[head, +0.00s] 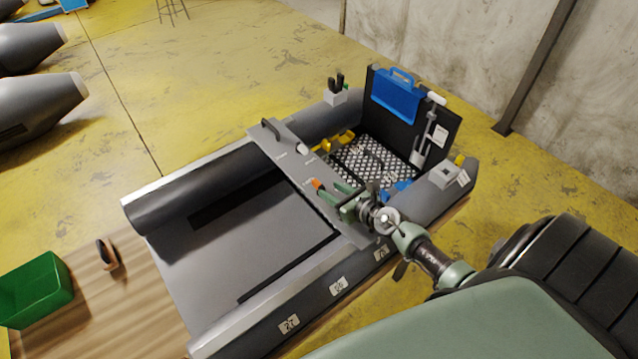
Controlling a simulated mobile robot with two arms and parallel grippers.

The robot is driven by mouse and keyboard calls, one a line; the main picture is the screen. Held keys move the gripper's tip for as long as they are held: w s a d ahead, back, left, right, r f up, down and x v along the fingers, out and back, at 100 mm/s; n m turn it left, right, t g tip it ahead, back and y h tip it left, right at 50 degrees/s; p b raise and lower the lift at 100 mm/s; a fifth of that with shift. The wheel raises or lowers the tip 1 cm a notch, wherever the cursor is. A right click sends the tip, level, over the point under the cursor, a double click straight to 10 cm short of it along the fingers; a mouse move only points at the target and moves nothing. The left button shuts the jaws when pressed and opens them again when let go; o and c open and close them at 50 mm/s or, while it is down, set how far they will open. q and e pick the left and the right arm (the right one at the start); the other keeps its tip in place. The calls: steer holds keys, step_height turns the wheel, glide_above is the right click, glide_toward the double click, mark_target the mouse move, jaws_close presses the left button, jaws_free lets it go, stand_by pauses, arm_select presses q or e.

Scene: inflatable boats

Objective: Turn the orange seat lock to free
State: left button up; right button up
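The orange seat lock (317,183) is a small knob on the grey seat board (283,153) that lies across the inflatable boat. My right gripper (328,188) reaches in from the right, low over the board. Its two green fingers stand apart, with the tip of one close beside the orange lock. I cannot tell if they touch. The fingers hide part of the lock, and its exact setting is too small to read. My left gripper is not in view.
A white knob (301,149) and a black handle (271,127) are on the board. Behind it are a chequered floor (376,160) with yellow and blue items and a black transom (446,125) with a blue clipboard-like piece (396,96). A green bin (36,290) stands at left.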

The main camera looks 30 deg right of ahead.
mark_target(319, 184)
steer(key=b+x, duration=0.1)
steer(key=x, duration=0.4)
steer(key=shift+w+f+b, duration=0.25)
steer(key=shift+w+b, duration=0.05)
steer(key=shift+b, duration=0.1)
steer(key=shift+w+a+f, duration=0.15)
steer(key=shift+w+f, duration=0.05)
steer(key=shift+w, duration=0.45)
jaws_close()
